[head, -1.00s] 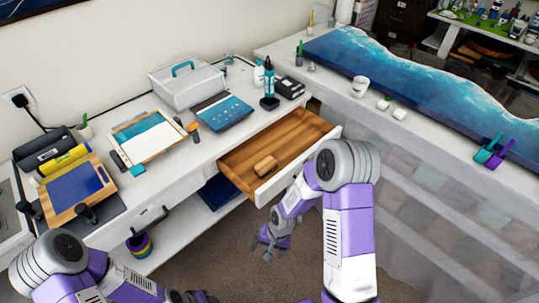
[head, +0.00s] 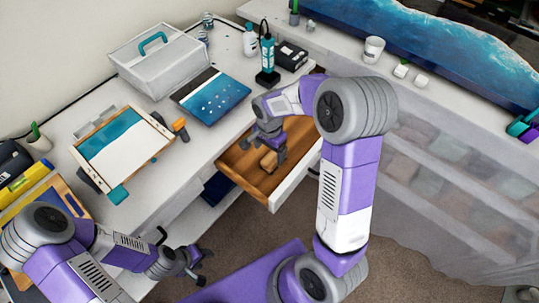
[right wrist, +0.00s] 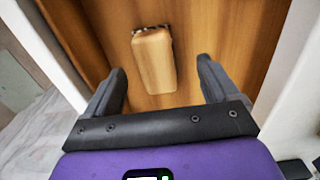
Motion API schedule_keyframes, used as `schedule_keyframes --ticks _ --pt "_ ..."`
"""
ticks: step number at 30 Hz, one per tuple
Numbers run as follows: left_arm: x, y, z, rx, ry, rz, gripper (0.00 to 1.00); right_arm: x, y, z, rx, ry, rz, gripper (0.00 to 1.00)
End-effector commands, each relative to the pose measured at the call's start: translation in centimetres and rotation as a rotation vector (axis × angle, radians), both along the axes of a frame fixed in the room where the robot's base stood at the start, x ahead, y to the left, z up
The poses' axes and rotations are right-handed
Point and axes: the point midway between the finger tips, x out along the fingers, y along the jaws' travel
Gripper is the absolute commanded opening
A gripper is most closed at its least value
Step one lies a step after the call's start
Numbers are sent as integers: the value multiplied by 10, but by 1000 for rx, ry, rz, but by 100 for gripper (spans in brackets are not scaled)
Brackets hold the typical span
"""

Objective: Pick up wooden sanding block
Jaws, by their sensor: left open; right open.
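The wooden sanding block (head: 268,161) lies in the open wooden drawer (head: 236,163) at the front of the white desk. My right gripper (head: 263,148) is over the drawer, right by the block. In the right wrist view the sanding block (right wrist: 153,60) shows ahead of and between the two spread fingers of my right gripper (right wrist: 162,80). The fingers are open and I see no contact with the block. My left gripper (head: 192,268) is at the lower left, in front of the desk and away from the drawer, open and empty.
The drawer's white front wall (head: 296,182) stands close to my right gripper. On the desk are a grey box (head: 165,70), a blue seascape panel (head: 211,97), a framed panel (head: 122,148) and a teal bottle (head: 267,58). The drawer holds only the block.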

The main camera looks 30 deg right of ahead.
Motion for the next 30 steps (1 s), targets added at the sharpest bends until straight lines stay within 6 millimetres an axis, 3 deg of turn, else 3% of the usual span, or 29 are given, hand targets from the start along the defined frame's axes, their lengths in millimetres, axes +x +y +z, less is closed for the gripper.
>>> schedule_keyframes --ticks 13,21,30 --pt "0 0 -18 0 0 0 49 -3 -7 -56 1 4 2 88" --pt "0 0 -18 0 0 0 49 -2 -7 -58 1 0 2 87" --pt "0 0 -18 0 0 0 49 -2 -7 -58 1 0 2 41"
